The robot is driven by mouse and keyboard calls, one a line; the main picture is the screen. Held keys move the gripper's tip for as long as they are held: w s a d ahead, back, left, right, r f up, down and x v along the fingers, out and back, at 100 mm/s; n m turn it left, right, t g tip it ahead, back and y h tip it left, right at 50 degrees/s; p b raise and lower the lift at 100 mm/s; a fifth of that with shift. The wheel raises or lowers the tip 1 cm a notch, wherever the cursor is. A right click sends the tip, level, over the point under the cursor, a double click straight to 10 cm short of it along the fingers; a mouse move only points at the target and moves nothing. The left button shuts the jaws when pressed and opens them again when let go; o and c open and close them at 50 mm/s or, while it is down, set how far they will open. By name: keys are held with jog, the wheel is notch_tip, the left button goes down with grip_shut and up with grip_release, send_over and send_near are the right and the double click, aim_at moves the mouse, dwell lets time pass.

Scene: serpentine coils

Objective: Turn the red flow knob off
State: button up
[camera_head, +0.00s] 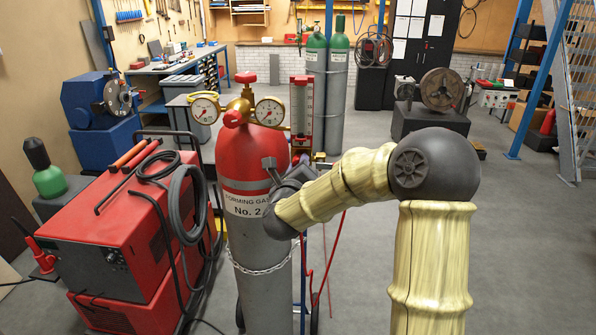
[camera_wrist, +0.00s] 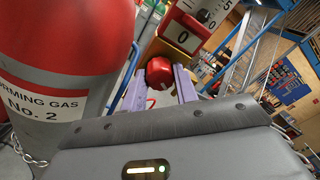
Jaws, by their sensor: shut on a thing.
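The red flow knob (camera_wrist: 158,69) shows in the wrist view at the foot of the flowmeter's scale block (camera_wrist: 186,30). My gripper (camera_wrist: 160,78) has its two pale purple fingers on either side of the knob and is shut on it. In the head view my gripper (camera_head: 302,161) is at the lower end of the upright flowmeter tube (camera_head: 302,105), just right of the red cylinder top (camera_head: 245,155). The knob cannot be made out there, behind my wrist. Any mark showing the knob's turn is not readable.
The forming gas cylinder (camera_head: 258,290) stands chained close left of my wrist, with two gauges (camera_head: 205,111) and a brass regulator on top. A red welding machine (camera_head: 115,255) with coiled black cables is at left. Red hose hangs below.

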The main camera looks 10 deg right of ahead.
jog(key=n+b, duration=0.5)
jog(key=n, duration=0.7)
jog(key=n+b, duration=0.5)
jog(key=n, duration=0.8)
jog(key=shift+d+t+y, duration=0.1)
jog(key=shift+t+y, duration=0.2)
jog(key=shift+y, duration=0.1)
jog(key=shift+f, duration=0.1)
jog(key=o, duration=1)
jog(key=shift+c, duration=0.2)
jog(key=shift+s, duration=0.15)
